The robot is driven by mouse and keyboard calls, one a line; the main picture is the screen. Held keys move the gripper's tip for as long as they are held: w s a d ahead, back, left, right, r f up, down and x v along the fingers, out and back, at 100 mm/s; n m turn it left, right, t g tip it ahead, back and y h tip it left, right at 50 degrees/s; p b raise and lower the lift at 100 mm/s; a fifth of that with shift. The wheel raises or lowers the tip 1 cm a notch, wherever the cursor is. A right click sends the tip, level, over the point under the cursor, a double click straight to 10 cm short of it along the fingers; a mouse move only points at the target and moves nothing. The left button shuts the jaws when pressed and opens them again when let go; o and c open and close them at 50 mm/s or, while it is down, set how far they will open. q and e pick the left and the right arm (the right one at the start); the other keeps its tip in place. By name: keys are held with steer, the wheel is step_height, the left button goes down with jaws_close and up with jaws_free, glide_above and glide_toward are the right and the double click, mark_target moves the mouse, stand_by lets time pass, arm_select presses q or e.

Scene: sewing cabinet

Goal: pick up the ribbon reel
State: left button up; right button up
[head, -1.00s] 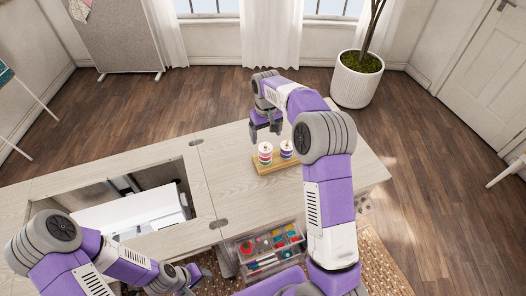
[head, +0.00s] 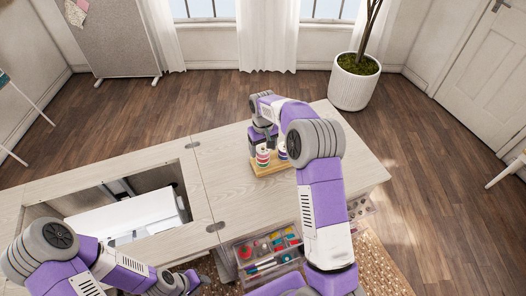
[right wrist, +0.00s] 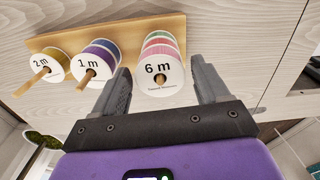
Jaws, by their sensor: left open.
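Three ribbon reels sit on pegs of a wooden stand (head: 268,171). In the right wrist view these are a striped reel marked "6 m" (right wrist: 160,70), a purple and blue reel marked "1 m" (right wrist: 92,60) and a gold reel marked "2 m" (right wrist: 45,64). My right gripper (right wrist: 165,85) is open, with one finger on each side of the "6 m" reel; I cannot tell whether either touches it. In the head view my right gripper (head: 262,143) is low behind the striped reel (head: 263,158). My left gripper (head: 200,281) is open and empty at the bottom, partly out of frame.
The cabinet top (head: 235,185) is clear around the stand. Left of it is an opening holding a white sewing machine (head: 125,217). A clear drawer of sewing supplies (head: 267,252) sticks out in front. A potted plant (head: 354,82) stands on the floor behind.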

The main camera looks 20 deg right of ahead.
steer(key=c, duration=0.9)
steer(key=shift+o, duration=0.2)
step_height(320, 180, up, 10)
steer(key=p, duration=0.2)
